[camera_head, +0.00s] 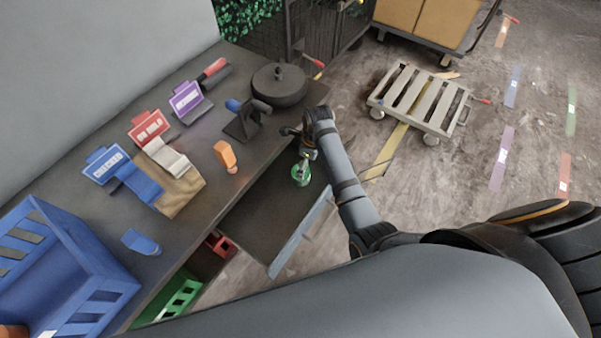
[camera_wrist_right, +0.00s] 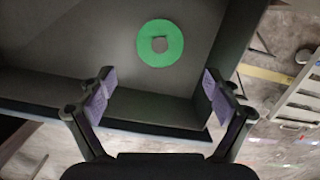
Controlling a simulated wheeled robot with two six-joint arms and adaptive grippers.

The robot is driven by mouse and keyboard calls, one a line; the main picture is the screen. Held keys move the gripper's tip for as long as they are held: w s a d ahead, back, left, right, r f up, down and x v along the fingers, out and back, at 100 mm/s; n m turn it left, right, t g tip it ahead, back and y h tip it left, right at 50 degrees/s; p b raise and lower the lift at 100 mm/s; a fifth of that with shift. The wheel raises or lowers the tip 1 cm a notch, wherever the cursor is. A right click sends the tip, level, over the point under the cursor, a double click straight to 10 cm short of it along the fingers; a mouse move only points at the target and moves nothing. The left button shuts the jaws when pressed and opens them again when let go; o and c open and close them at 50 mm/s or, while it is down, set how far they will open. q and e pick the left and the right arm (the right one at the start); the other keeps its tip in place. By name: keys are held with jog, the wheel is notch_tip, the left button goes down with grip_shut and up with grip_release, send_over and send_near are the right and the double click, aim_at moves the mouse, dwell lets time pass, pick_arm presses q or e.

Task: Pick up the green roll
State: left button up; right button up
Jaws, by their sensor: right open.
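The green roll (camera_wrist_right: 175,43) is a flat ring with a hole in its middle. It lies in a dark open drawer (camera_head: 265,210) under the counter. In the right wrist view it sits ahead of my fingertips, a little right of the middle between them. In the head view the roll (camera_head: 301,174) shows just below my right gripper (camera_head: 303,144). My right gripper is open and empty in the right wrist view (camera_wrist_right: 157,91), with purple-grey pads apart and not touching the roll. My left gripper is not in view.
The drawer's front wall (camera_head: 300,238) and side walls stand around the roll. The dark counter (camera_head: 190,215) above holds a blue crate (camera_head: 75,265), coloured signs, an orange item (camera_head: 226,156) and a round black object (camera_head: 280,84). A pale slatted cart (camera_head: 418,100) stands on the floor.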

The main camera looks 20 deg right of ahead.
jog(key=f, duration=0.2)
jog(key=shift+w+a+f, duration=0.2)
jog(key=shift+w+f, duration=0.15)
jog(key=shift+w, duration=0.05)
jog(key=shift+w+a+f, duration=0.1)
jog(key=shift+a+f, duration=0.15)
jog(key=shift+f, duration=0.5)
jog(key=f, duration=0.2)
jog(key=shift+a+f, duration=0.35)
jog(key=shift+f, duration=0.05)
jog(key=shift+w+f, duration=0.2)
jog(key=shift+f, duration=0.3)
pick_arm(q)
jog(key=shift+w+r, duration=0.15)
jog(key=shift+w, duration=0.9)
pick_arm(e)
jog(key=c, duration=1.3)
